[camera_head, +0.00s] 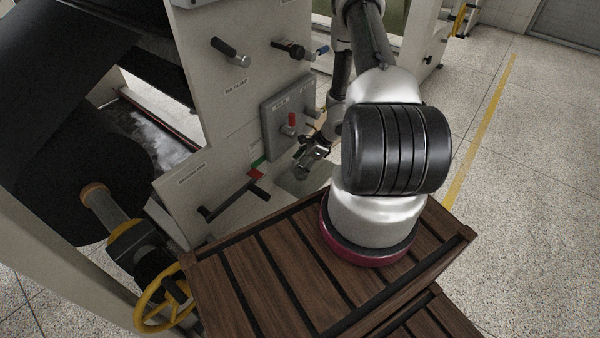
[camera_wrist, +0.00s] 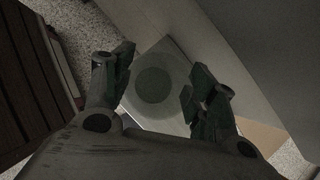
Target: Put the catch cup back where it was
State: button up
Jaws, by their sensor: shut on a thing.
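The catch cup (camera_wrist: 155,86) shows in the wrist view as a pale round rim with a darker round centre, seen from above between my fingers. My gripper (camera_wrist: 160,92) is shut on it, with one dark fingertip at each side. In the head view my gripper (camera_head: 314,151) is low beside the machine's side panel, just below the small control box. A pale grey shape under it there looks like the cup, partly hidden by my arm. A light, square-cornered surface shows around the cup in the wrist view; I cannot tell whether the cup touches it.
The control box (camera_head: 290,112) with a red-handled valve is just above my gripper. A red-and-black lever (camera_head: 236,192) sticks out to the left. The slatted wooden platform (camera_head: 235,290) is in front. A yellow handwheel (camera_head: 165,305) is at lower left. Speckled floor (camera_head: 540,190) lies open at right.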

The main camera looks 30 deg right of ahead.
notch_tip(320, 180, down, 5)
jog(key=shift+a+r, duration=0.1)
jog(key=shift+r, duration=0.05)
jog(key=shift+w+f, duration=0.25)
jog(key=o, duration=1)
jog(key=v, duration=1.2)
